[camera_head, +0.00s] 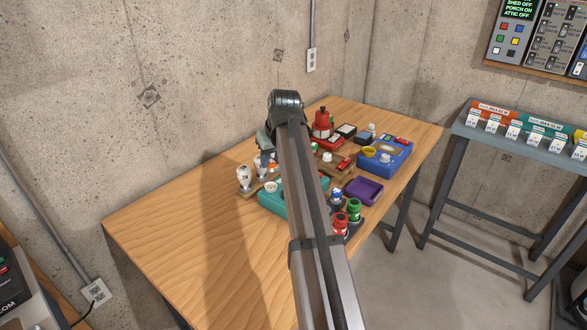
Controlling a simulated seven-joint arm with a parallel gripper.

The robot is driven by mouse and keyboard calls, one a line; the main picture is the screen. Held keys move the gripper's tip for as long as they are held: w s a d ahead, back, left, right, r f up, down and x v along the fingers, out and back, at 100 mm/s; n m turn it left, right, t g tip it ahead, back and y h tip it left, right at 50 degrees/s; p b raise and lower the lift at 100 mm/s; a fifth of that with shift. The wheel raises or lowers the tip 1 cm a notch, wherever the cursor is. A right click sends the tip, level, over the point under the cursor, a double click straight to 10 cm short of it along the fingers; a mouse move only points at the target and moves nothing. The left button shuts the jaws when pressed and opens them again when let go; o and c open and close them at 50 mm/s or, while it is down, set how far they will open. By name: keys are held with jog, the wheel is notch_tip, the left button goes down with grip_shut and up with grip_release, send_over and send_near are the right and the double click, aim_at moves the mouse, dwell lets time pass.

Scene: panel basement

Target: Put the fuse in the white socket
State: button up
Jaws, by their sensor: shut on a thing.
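My gripper (266,146) shows only partly beside the arm, low over the cluster of parts. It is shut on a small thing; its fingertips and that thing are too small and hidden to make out. A teal box (278,199) below it carries a round white socket-like ring (271,187). A blue box (392,157) at the right has a yellow ring and a small white round part (385,158). I cannot tell for sure which is the white socket.
White bulb-like parts (244,177) stand left of the teal box. A red lantern-like object (322,124), a wooden stand (337,168), a purple tray (364,190), and red (340,224) and green (354,210) capped parts crowd the bench. The bench's left side (165,225) is clear.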

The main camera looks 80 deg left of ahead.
aim_at(273, 170)
jog(key=shift+s+a+r+n, duration=0.15)
jog(key=shift+s+a+n, duration=0.05)
jog(key=shift+a+n, duration=0.2)
jog(key=shift+d+n, duration=0.15)
jog(key=shift+n, duration=0.25)
jog(key=shift+f, duration=0.25)
jog(key=shift+f, duration=2.7)
jog(key=shift+f, duration=0.6)
jog(key=o, duration=0.7)
jog(key=shift+r, duration=0.1)
jog(key=shift+v, duration=5.4)
